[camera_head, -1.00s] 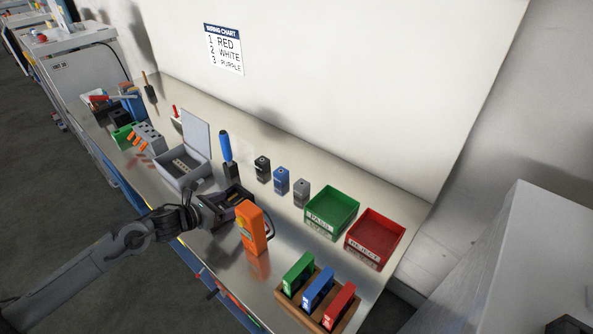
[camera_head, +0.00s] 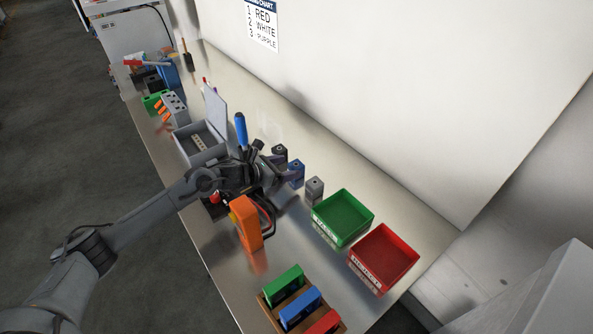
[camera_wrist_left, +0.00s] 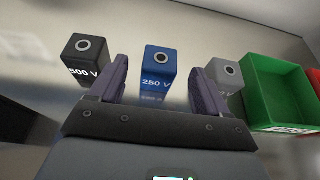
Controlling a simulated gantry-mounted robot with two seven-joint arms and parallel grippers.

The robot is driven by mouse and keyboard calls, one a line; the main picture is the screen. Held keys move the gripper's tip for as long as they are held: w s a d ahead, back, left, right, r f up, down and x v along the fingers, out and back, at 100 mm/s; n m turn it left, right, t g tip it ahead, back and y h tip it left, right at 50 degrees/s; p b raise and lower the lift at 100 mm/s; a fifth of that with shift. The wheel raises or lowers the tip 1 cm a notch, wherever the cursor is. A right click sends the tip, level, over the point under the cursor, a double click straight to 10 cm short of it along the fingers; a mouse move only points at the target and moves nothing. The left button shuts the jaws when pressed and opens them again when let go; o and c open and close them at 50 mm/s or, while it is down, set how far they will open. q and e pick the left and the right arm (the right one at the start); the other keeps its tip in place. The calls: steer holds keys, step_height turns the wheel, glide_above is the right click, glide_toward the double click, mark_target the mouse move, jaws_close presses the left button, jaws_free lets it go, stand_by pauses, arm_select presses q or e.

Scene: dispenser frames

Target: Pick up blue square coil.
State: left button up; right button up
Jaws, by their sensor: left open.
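The blue square coil (camera_head: 297,172) stands upright on the bench between a black coil and a grey coil. In the left wrist view the blue coil (camera_wrist_left: 157,68) is marked 250 V and has a round hole in its top. My left gripper (camera_head: 279,171) is open and close to the blue coil in the head view. In the left wrist view its two purple-grey fingers (camera_wrist_left: 159,80) stand to either side of the blue coil, with the coil appearing ahead between them and not gripped. My right gripper is not in view.
The black coil (camera_wrist_left: 82,58), marked 500 V, is just left and the grey coil (camera_wrist_left: 224,73) just right. A green bin (camera_head: 343,218) and red bin (camera_head: 384,257) stand farther right. An orange meter (camera_head: 245,222) is below my left arm; a blue-handled tool (camera_head: 241,130) stands behind it.

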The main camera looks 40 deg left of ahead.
mark_target(292, 166)
arm_select(q)
steer(key=shift+b+x, duration=0.45)
steer(key=shift+x, duration=2.6)
steer(key=shift+s, duration=0.1)
steer(key=c, duration=1.1)
